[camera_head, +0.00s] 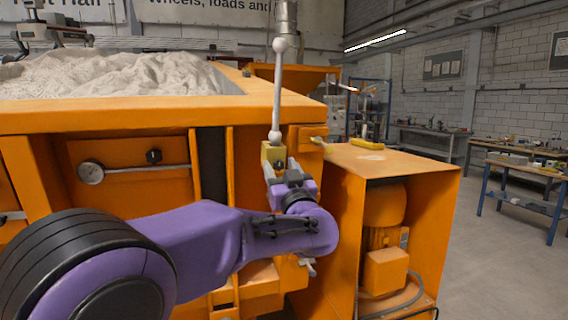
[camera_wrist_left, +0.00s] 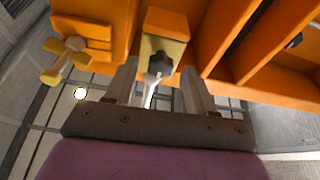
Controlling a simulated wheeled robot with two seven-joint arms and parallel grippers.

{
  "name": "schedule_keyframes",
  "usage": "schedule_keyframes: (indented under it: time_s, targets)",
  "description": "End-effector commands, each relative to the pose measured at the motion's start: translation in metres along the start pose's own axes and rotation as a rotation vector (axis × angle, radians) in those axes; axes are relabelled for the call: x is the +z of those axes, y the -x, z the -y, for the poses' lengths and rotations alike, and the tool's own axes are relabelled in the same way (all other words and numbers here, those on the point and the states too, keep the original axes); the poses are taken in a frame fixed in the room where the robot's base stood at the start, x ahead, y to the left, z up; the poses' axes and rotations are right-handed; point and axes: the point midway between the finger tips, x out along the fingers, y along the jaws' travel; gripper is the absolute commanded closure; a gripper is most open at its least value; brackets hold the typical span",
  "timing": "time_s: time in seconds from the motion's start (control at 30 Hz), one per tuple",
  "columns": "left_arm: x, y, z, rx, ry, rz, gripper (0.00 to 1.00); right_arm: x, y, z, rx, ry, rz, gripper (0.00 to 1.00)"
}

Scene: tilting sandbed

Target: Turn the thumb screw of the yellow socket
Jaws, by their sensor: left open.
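The yellow socket (camera_head: 273,152) sits at the front right corner of the orange sandbed, with a pale ball-ended rod (camera_head: 277,95) standing upright above it. In the left wrist view the socket (camera_wrist_left: 162,28) shows close ahead, with its dark star-shaped thumb screw (camera_wrist_left: 160,64) on the face toward me. My left gripper (camera_head: 280,169) is just below and in front of the socket. In the left wrist view its open fingers (camera_wrist_left: 159,70) stand on either side of the thumb screw, with visible gaps; I cannot tell whether the tips reach its depth. My right gripper is not in view.
A yellow winged knob (camera_wrist_left: 66,60) sticks out left of the socket in the left wrist view. An orange cabinet (camera_head: 400,165) with a motor inside stands right of the sandbed (camera_head: 130,115).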

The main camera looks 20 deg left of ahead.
Motion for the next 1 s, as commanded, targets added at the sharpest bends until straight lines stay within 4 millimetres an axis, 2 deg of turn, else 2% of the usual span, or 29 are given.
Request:
schedule_keyframes:
  time_s: [0.23, 0.27, 0.4, 0.43, 0.53, 0.7, 0.93, 0.97, 1.0]
  targets:
    - [0.0004, -0.0022, 0.0001, 0.000, 0.000, 0.000, 0.46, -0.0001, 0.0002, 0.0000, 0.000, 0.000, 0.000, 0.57]
    - [0.0005, -0.0022, 0.0001, 0.000, 0.000, 0.000, 0.49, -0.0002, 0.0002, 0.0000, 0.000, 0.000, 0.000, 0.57]
    - [0.0005, -0.0021, 0.0002, 0.000, 0.000, 0.000, 0.95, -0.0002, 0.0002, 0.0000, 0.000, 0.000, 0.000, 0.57]
    - [0.0005, -0.0021, 0.0002, 0.000, 0.000, 0.000, 0.99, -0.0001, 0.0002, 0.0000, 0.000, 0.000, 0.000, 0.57]
    - [0.0007, -0.0019, 0.0001, -0.003, 0.013, 0.000, 0.99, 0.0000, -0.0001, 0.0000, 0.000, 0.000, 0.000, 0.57]
    - [0.0012, -0.0019, 0.0004, -0.032, 0.141, 0.001, 0.99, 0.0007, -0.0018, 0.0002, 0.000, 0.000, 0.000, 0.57]
    - [0.0009, -0.0019, 0.0003, -0.032, 0.144, 0.001, 0.99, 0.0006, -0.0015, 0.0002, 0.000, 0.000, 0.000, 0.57]
    - [0.0009, -0.0018, 0.0003, -0.032, 0.144, 0.001, 0.59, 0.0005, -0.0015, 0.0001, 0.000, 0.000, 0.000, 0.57]
    - [0.0009, -0.0018, 0.0003, -0.032, 0.144, 0.001, 0.46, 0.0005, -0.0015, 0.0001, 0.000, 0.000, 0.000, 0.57]
